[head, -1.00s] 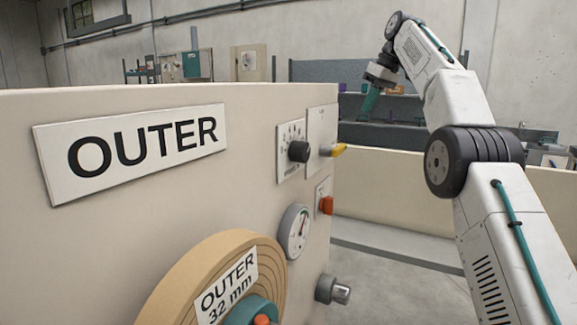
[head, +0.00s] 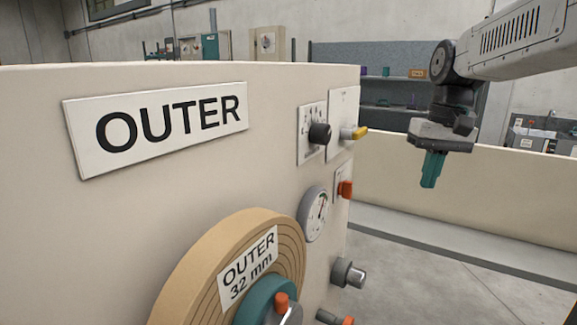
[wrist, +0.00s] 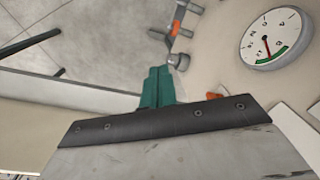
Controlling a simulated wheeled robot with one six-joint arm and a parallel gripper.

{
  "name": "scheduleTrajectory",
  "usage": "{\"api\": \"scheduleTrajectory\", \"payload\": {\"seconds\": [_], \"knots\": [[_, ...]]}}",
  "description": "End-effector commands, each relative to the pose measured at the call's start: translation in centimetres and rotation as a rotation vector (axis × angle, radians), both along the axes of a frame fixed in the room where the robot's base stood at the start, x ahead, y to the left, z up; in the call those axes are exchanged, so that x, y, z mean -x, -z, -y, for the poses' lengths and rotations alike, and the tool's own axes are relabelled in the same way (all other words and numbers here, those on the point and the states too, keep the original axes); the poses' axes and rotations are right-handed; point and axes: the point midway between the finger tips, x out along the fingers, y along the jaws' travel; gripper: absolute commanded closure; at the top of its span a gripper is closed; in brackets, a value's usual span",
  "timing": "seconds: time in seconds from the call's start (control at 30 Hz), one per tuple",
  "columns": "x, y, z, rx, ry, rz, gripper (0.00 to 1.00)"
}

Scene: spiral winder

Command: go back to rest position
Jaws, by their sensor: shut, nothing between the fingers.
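My gripper (head: 430,170) hangs from my arm at the right of the head view, with its teal fingers pointing down. It is shut and empty, in open air to the right of the cream machine panel (head: 200,190). In the wrist view the shut teal fingers (wrist: 157,88) show beyond the dark gripper edge, over grey floor and apart from the panel.
A low cream wall (head: 480,205) runs behind my gripper. Grey floor (head: 430,290) lies clear.

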Motion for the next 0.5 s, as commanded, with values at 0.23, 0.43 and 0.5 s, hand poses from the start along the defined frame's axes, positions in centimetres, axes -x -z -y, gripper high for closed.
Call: {"api": "scheduleTrajectory", "payload": {"seconds": [0.23, 0.43, 0.5], "knots": [[12.6, 4.8, -0.6, 0.05, 0.041, -0.011, 1.0], [21.4, 9.1, -0.8, 0.081, 0.038, -0.003, 1.0], [23.7, 10.3, -0.9, 0.088, 0.029, 0.006, 1.0]]}}
